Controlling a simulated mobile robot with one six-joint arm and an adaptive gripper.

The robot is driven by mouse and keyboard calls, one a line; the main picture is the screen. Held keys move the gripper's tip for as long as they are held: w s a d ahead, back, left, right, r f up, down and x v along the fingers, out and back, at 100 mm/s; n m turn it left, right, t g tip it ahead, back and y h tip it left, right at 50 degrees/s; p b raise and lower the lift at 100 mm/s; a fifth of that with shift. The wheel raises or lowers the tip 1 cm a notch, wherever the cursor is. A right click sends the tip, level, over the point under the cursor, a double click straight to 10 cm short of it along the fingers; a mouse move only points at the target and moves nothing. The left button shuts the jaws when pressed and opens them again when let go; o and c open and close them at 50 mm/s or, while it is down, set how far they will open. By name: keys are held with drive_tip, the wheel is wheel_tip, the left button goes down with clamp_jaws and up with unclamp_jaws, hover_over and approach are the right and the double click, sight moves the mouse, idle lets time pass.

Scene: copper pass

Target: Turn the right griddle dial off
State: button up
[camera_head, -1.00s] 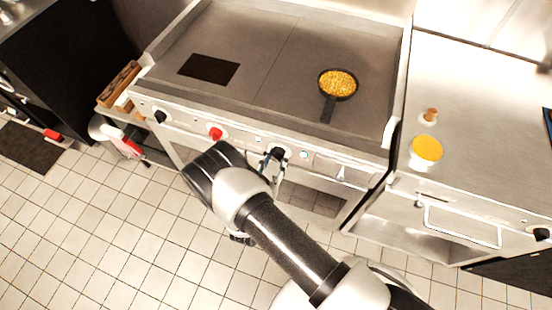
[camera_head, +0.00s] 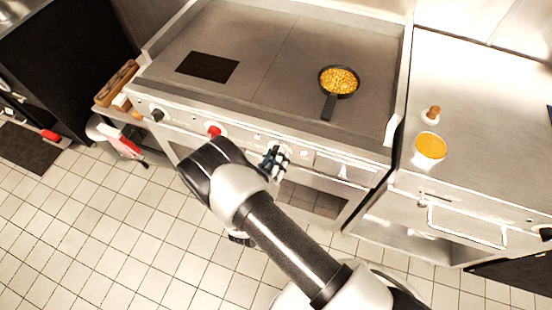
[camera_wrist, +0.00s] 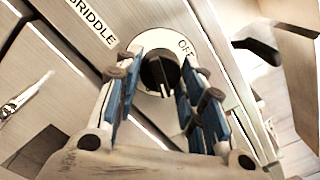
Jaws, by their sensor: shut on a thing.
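The right griddle dial (camera_wrist: 160,72) is a black knob on a round pale plate, with "OFF" printed at its upper right in the wrist view. A pale mark shows on the knob's lower part, but its exact setting is hard to read. My gripper (camera_wrist: 159,75) has its blue-padded fingers on either side of the knob and is shut on it. In the head view my gripper (camera_head: 274,158) is at the griddle's front panel and hides the dial. The griddle (camera_head: 270,60) has a dark rectangular patch on its left half.
A red dial (camera_head: 214,132) and a black dial (camera_head: 157,115) sit further left on the panel. A pan of yellow food (camera_head: 339,80) stands on the griddle, its handle towards the front. A steel counter (camera_head: 480,120) holds a yellow-topped container (camera_head: 430,147). The tiled floor is open.

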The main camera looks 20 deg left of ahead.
drive_tip(key=n, duration=0.7)
drive_tip(key=n+b, duration=0.1)
drive_tip(key=n, duration=1.3)
drive_tip(key=shift+r+n, duration=0.25)
drive_tip(key=shift+n, duration=0.05)
idle(0.4)
drive_tip(key=o, duration=1)
drive_tip(key=shift+o, duration=0.2)
